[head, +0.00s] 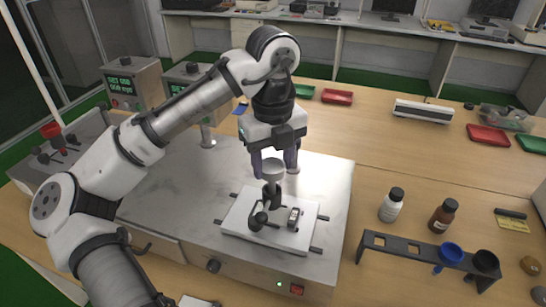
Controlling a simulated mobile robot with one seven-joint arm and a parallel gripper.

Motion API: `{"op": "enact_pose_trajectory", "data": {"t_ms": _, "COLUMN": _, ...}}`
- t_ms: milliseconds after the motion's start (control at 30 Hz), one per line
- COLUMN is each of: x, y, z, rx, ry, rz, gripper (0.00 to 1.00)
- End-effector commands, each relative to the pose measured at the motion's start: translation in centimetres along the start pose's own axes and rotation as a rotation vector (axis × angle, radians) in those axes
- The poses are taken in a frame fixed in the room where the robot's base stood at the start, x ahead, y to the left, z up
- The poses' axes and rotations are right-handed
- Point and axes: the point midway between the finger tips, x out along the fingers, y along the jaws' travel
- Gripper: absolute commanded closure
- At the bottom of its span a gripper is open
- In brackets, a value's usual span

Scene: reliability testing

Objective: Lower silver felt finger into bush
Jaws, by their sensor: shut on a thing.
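My gripper (274,164) points down over the test machine, with one blue-grey finger on each side of a silver cylindrical piece (272,169). The gripper is shut on this piece, which looks like the silver felt finger. It is upright, directly above a black holder (271,190) on the white plate (240,215). The bush is not clearly distinguishable; it may be part of this black holder. I cannot tell whether the lower end of the silver piece is inside the holder or just above it.
A small silver metal block (293,218) and a black knob (258,219) sit on the plate. To the right are a white bottle (391,206), a brown bottle (442,217) and a black rack (412,250) with blue and black cups. Grey control boxes (133,86) stand behind my arm.

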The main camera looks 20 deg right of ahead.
Motion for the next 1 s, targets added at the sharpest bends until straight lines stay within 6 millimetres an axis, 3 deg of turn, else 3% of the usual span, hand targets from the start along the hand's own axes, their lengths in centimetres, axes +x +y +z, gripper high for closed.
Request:
{"op": "enact_pose_trajectory", "data": {"t_ms": 500, "x": 2.1, "y": 0.0, "z": 0.0, "rx": 0.0, "ry": -0.001, "rz": 0.0, "gripper": 0.88}}
{"op": "enact_pose_trajectory", "data": {"t_ms": 1000, "x": 2.5, "y": 0.0, "z": 0.0, "rx": 0.0, "ry": 0.0, "rz": 0.0, "gripper": 0.88}}
